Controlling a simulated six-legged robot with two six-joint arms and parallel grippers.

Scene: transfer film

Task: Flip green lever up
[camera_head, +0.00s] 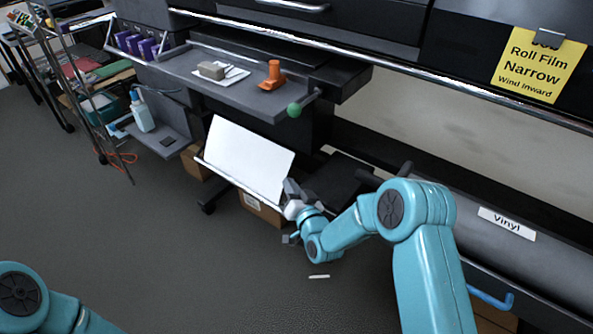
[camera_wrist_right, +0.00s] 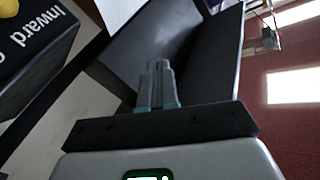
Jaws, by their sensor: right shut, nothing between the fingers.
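The green lever (camera_head: 294,110) is a green ball knob on a short grey rod at the right front corner of the grey shelf. Its knob points down to the lower left, away from the rod's upper right end. My right gripper (camera_head: 290,187) is below the lever, apart from it, in front of the white sheet's lower right corner. The gripper's fingers (camera_wrist_right: 158,80) are together and empty in the right wrist view. The lever cannot be made out in that view. My left arm shows at the lower left, but its gripper is out of view.
The grey shelf (camera_head: 190,69) holds an orange part (camera_head: 271,76) and a grey block (camera_head: 211,70). A white sheet (camera_head: 245,158) slopes below it. A long roller labelled Vinyl (camera_head: 505,223) lies at right. A bottle (camera_head: 142,112) stands at left. Open floor lies in front.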

